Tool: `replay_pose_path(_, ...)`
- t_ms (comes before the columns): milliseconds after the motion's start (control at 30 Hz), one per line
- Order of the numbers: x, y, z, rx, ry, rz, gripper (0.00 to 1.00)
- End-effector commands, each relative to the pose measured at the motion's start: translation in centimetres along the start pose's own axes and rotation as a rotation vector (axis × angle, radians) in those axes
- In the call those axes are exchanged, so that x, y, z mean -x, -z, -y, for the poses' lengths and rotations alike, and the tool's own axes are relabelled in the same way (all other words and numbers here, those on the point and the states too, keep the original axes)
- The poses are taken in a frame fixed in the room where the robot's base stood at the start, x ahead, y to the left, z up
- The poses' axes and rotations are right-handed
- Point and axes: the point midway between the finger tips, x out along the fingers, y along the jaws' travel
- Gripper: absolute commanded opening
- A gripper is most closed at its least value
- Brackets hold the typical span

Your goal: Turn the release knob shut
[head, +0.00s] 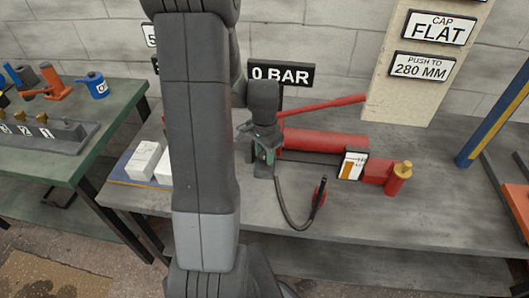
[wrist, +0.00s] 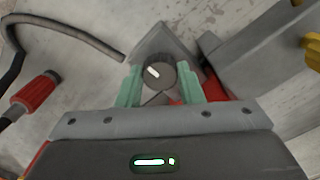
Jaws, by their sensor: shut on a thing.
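The release knob (wrist: 160,75) is a round dark grey knob with a short white line on its face, in the wrist view. The line slants from upper left to lower right. My gripper (wrist: 158,86) has its two green fingers on either side of the knob and is shut on it. In the head view my gripper (head: 264,150) points down at the left end of the red pump (head: 325,142); the knob cannot be made out there. The knob sits on a grey angular block (wrist: 158,42).
A red lever (head: 322,105) slants up right above the pump. A black hose (head: 282,208) with a red-and-black end (head: 319,194) curves over the bench front. A "0 BAR" sign (head: 281,74) stands behind. White blocks (head: 143,160) lie left. The front right of the bench is clear.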

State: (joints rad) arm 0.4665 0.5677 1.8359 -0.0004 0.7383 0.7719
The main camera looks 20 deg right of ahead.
Motion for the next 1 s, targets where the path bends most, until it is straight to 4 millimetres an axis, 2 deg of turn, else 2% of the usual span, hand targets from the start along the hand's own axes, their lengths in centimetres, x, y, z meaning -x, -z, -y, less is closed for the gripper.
replay_pose_path(33,0.1,0.0,0.0,-0.001,0.001,-0.001,0.11)
replay_pose_path(67,0.1,0.0,0.0,-0.001,0.001,-0.001,0.38)
replay_pose_path(167,0.1,0.0,0.0,-0.001,0.001,-0.001,0.55)
replay_pose_path(433,0.1,0.0,0.0,0.0,0.001,0.0,0.55)
replay_pose_path(567,0.9,0.1,0.1,0.0,0.003,-0.003,0.55)
replay_pose_path(667,2.3,0.1,0.1,0.0,0.004,-0.004,0.55)
replay_pose_path(1000,10.0,0.1,0.1,0.0,0.004,-0.004,0.55)
